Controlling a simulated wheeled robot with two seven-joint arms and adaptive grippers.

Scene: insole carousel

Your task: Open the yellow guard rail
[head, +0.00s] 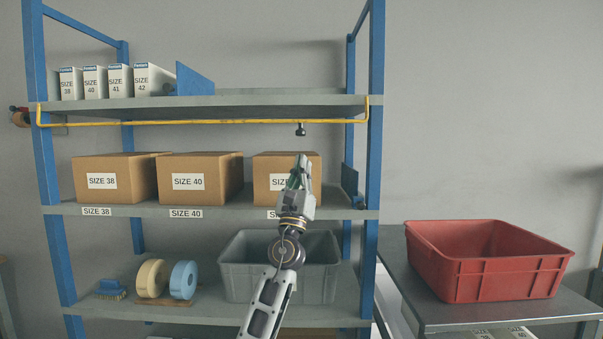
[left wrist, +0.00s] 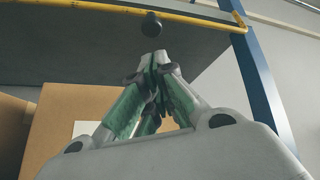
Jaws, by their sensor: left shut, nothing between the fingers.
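The yellow guard rail (head: 200,122) runs across the front of the upper shelf between the blue posts, its ends bent up at both sides. A small dark knob (head: 300,130) hangs below it, right of the middle. In the left wrist view the rail (left wrist: 130,10) crosses the top and the knob (left wrist: 151,25) hangs from it. My left gripper (head: 301,158) points up, in front of the right-hand box and below the knob. It is shut and empty. In the left wrist view its fingertips (left wrist: 155,56) are just under the knob, with a small gap. My right gripper is not in view.
Cardboard boxes (head: 201,180) stand on the middle shelf. White size boxes (head: 107,82) and a blue divider (head: 194,79) sit on the upper shelf. A grey bin (head: 237,280) is below. A red crate (head: 490,275) stands on the right table.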

